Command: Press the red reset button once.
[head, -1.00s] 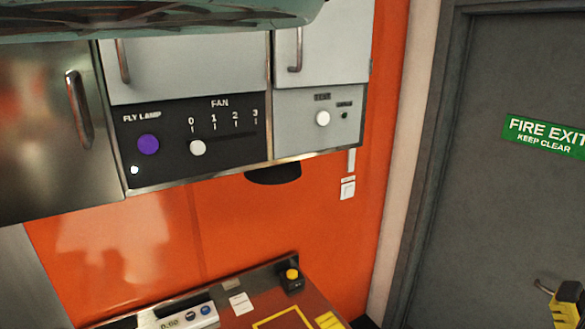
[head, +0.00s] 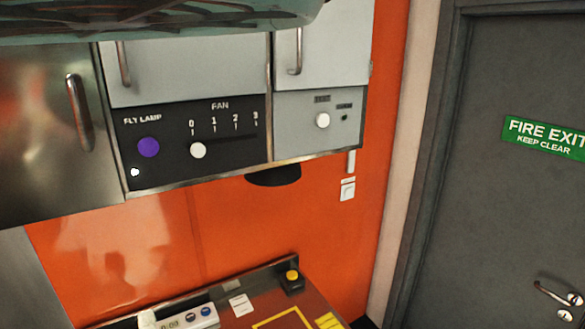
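I see no red button in the head view. The controls that show are a purple round button (head: 148,147) under "FLY LAMP", a white fan knob (head: 198,150) near the 0 of a slider scale, and a white round button (head: 322,120) on the grey panel at right. A yellow-topped button on a small black box (head: 292,278) stands at the back of the counter. My gripper is not in view.
A white switch (head: 348,189) is on the orange wall. A grey fire-exit door (head: 480,200) stands at right, with a handle (head: 550,292).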

